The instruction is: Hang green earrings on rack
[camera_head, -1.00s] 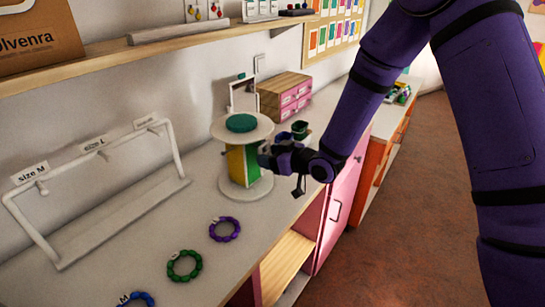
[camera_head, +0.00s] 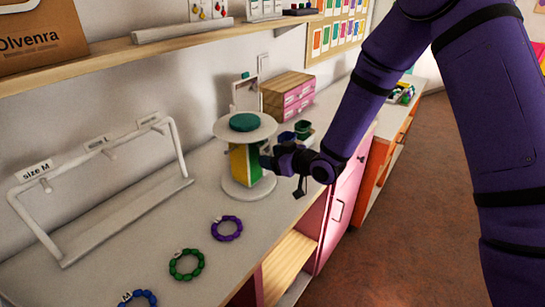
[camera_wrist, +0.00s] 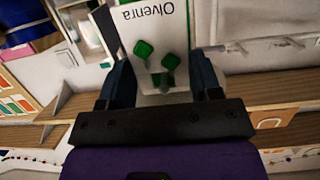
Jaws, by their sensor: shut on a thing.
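My gripper (camera_head: 268,158) is beside the round display stand (camera_head: 235,192), at its right side. The stand has a white disc top with a teal cap, a white base, and yellow and green panels between them. In the wrist view my gripper (camera_wrist: 163,92) is shut on a white card (camera_wrist: 180,25) printed "Olvenra". Two green earrings (camera_wrist: 144,48) show on the card. In the head view the card and earrings cannot be made out. I cannot tell whether the card touches the stand.
A white bar rack (camera_head: 120,140) with size labels stands at the left. Purple (camera_head: 227,228), green (camera_head: 187,264) and blue (camera_head: 138,299) bead bracelets lie along the counter. Small dark cups (camera_head: 301,130) and a pink-drawered box (camera_head: 288,94) stand behind my gripper. A wooden shelf (camera_head: 150,45) runs above.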

